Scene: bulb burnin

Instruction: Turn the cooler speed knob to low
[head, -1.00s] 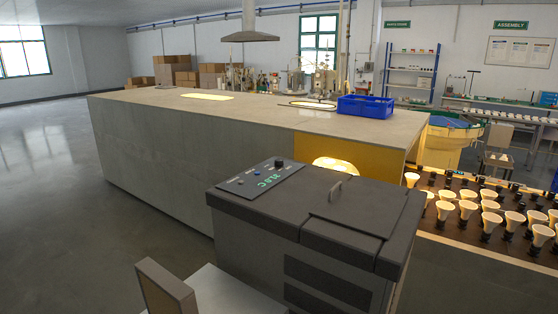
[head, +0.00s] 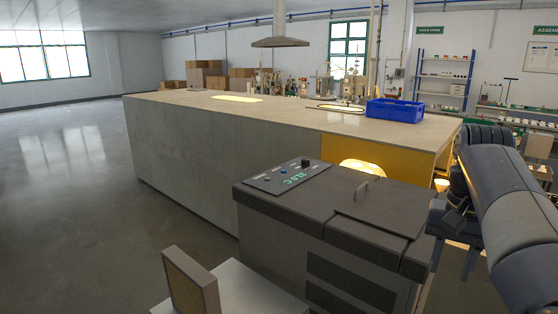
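The cooler (head: 290,215) is a grey cabinet with a dark top in the front middle of the head view. Its control panel (head: 285,179) lies at the top's left end, with a green lit display and small buttons. The black speed knob (head: 305,161) stands at the panel's far edge; its setting is too small to read. My gripper (head: 451,262) hangs off the cooler's right side, well away from the knob. Its two dark fingers look spread and empty, partly hidden by my arm.
A small upright panel (head: 190,281) stands at the front left. The floor at left is open.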

